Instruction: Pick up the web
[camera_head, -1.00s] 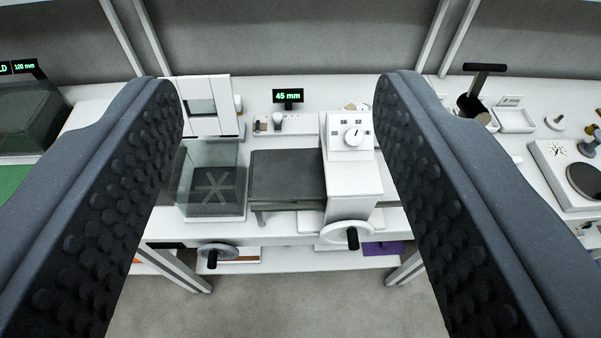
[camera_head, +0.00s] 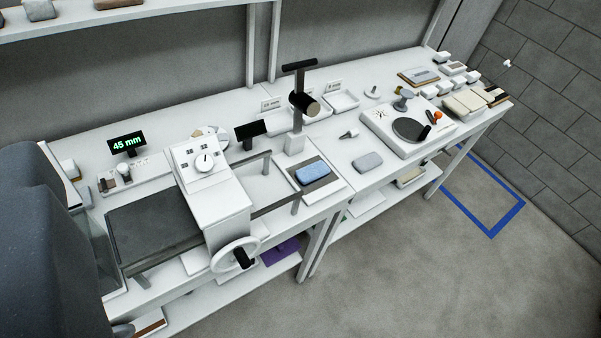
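I cannot tell for sure which thing is the web. A dark grey flat sheet or bed (camera_head: 150,228) lies at the left side of a white machine (camera_head: 213,182) with a dial and a handwheel (camera_head: 236,254). Part of my gripper (camera_head: 45,240), a dark blue-grey form, fills the left edge, apart from these blocks. Its other finger and the gap between the fingers are out of view.
A display reading 45 mm (camera_head: 127,144) stands behind the machine. A black-topped post (camera_head: 299,105) rises mid-bench. A turntable unit (camera_head: 408,128) and several small white boxes stand at the right. A shelf hangs upper left. Open floor (camera_head: 400,270) with a blue outline (camera_head: 490,228) lies lower right.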

